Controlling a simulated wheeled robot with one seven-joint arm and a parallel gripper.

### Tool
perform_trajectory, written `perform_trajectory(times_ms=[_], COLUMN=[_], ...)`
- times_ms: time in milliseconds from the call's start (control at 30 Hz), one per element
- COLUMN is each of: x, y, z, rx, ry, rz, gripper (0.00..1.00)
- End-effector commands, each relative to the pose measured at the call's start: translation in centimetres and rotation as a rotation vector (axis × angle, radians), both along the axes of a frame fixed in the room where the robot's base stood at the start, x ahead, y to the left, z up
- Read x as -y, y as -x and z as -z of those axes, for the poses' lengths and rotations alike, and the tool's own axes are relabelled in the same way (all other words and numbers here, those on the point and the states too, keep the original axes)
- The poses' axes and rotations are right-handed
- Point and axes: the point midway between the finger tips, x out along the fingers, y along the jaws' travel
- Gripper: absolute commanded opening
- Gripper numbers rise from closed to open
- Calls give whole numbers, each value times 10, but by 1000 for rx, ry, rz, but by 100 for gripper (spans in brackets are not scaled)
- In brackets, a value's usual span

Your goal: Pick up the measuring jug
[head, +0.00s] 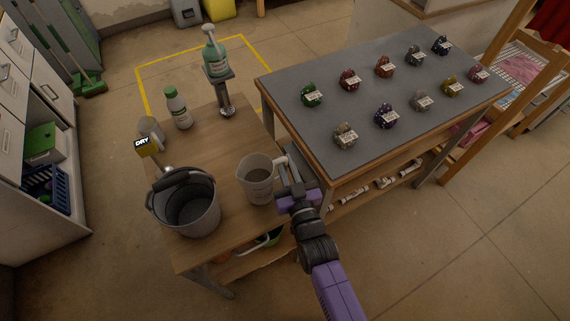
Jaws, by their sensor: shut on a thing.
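The measuring jug (257,182) is a clear grey, see-through vessel on the right side of the wooden table (208,150), close to its right edge. It looks upright; from this angle I cannot tell whether its base touches the table. Its pale handle is on its right side. My gripper (286,178) comes in from the lower right and is shut on the jug at its handle. The fingers partly cover the handle.
A dark bucket (200,212) stands just left of the jug. A grey-topped table (300,120) with several small labelled items is close on the right.

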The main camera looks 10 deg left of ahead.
Motion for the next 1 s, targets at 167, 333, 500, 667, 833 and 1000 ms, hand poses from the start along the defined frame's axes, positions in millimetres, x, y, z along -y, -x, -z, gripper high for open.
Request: perform_trajectory(times_ms=[167, 333, 500, 667, 833, 1000], x=[0, 0, 0, 1, 2, 3], y=[0, 0, -1, -1, -1, -2], z=[-27, -48, -69, -87, -97, -105], rx=[4, 3, 3, 4, 3, 2], ry=[-3, -3, -3, -4, -2, -3], rz=[1, 1, 1, 2, 5, 7], gripper=[0, 0, 0, 0, 0, 0])
